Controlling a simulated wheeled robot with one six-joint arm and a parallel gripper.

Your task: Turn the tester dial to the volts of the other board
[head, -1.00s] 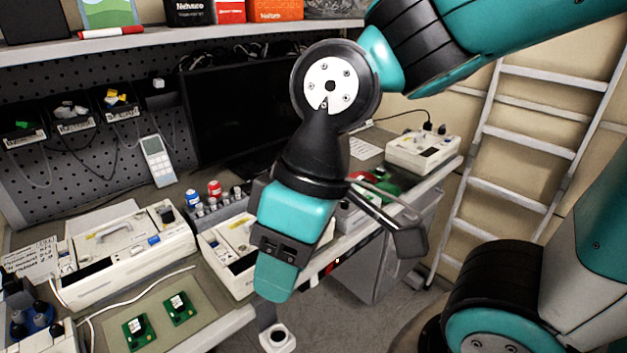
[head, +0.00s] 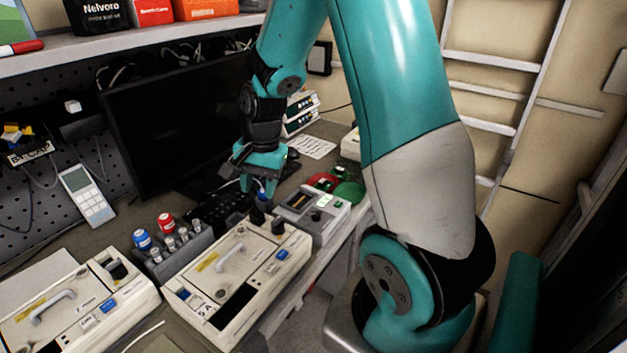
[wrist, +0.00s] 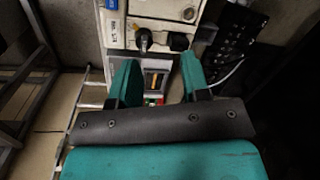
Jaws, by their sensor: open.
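The tester appears to be the grey box (head: 338,222) right of the near pump in the head view. A small green piece with a white top (head: 325,200) sits on it; I cannot tell its markings. The dial cannot be made out clearly. My gripper (head: 258,189) points down with its jaws apart and empty, at the back left of the tester. In the wrist view, the grey box (wrist: 154,66) shows between the open fingers of my gripper (wrist: 158,68). I cannot tell any contact.
A cream pump (head: 225,290) with two dark knobs stands in front of the tester, and another pump (head: 80,310) is at left. A monitor (head: 170,120) and a vial rack (head: 180,250) are nearby.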

